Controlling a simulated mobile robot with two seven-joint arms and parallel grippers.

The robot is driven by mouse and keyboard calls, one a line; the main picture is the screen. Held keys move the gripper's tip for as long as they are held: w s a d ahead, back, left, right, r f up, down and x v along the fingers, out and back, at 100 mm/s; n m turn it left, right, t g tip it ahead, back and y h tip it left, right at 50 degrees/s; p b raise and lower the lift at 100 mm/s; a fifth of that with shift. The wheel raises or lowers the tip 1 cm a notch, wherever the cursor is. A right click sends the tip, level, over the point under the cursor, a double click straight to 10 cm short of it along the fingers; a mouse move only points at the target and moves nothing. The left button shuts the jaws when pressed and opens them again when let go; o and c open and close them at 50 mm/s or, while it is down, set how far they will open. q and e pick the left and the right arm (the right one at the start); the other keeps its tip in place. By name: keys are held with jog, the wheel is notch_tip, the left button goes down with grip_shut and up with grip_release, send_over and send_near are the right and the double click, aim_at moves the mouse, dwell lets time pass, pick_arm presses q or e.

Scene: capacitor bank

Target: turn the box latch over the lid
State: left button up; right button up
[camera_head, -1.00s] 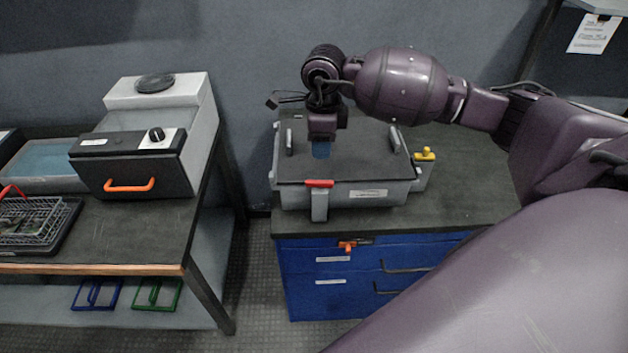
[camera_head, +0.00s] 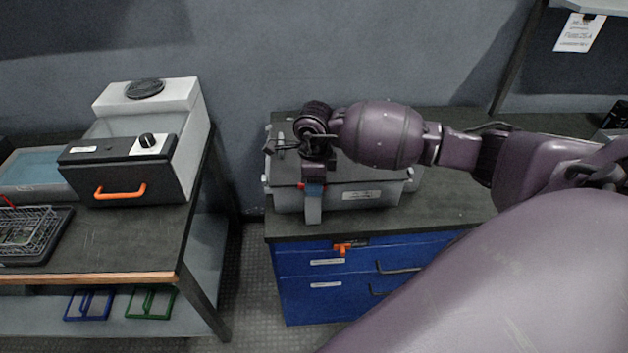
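The grey box (camera_head: 349,196) with a dark lid (camera_head: 286,179) stands on the dark top of the blue cabinet. Its latch (camera_head: 314,209), a grey bar with a red upper end, hangs upright on the front wall. My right gripper (camera_head: 314,188) points down at the latch's upper end and hides part of the red piece. I cannot tell whether it touches the latch or whether its fingers are open. My arm also hides much of the lid. My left gripper is out of view.
A blue cabinet (camera_head: 305,268) with dark handles and an orange key-like piece (camera_head: 343,249) is under the box. A bench to the left holds a device with an orange handle (camera_head: 120,192) and a wire basket (camera_head: 26,229). The cabinet top right of the box is clear.

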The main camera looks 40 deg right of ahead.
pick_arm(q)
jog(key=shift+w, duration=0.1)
pick_arm(e)
jog(key=shift+c, duration=0.3)
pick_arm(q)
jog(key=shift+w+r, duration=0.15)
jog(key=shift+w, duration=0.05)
pick_arm(e)
grip_shut()
